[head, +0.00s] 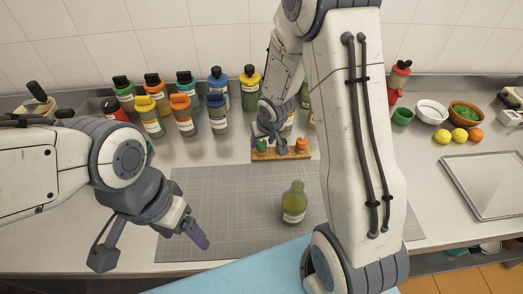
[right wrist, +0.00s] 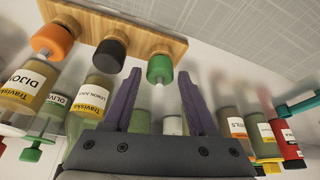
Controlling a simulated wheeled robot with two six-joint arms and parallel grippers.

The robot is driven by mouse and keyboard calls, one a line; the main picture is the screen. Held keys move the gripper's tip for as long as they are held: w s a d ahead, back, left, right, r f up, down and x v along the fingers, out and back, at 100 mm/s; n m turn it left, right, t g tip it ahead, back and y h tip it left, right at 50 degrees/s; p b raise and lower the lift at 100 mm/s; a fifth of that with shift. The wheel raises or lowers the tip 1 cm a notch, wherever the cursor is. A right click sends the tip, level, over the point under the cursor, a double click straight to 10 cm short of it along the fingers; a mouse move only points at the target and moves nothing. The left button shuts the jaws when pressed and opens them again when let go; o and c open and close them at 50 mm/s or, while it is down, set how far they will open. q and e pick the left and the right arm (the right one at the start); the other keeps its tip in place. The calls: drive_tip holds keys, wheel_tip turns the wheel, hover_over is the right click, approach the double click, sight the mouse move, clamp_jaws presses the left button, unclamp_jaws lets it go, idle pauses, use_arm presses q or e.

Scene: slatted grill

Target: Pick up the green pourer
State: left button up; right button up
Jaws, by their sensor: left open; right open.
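The green pourer (head: 262,146) sits at the left end of a small wooden rack (head: 280,156) behind the mat. In the right wrist view the green pourer (right wrist: 160,69) shows between the two purple fingertips of my right gripper (right wrist: 160,76). That gripper is open and empty; whether its fingers touch the pourer cannot be told. In the head view my right gripper (head: 267,132) is just behind and above the rack's left end, partly hidden by its own links. My left gripper (head: 152,244) is open and empty over the front left of the mat.
An orange pourer (right wrist: 54,40) and a black pourer (right wrist: 109,56) share the rack. Several sauce bottles (head: 185,114) stand behind it to the left. Bowls (head: 432,111) and a tray (head: 488,185) are at right.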

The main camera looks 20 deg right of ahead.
drive_tip(key=b+x, duration=0.1)
drive_tip(key=x, duration=0.1)
drive_tip(key=shift+f, duration=0.25)
drive_tip(key=shift+w+r, duration=0.1)
clamp_jaws()
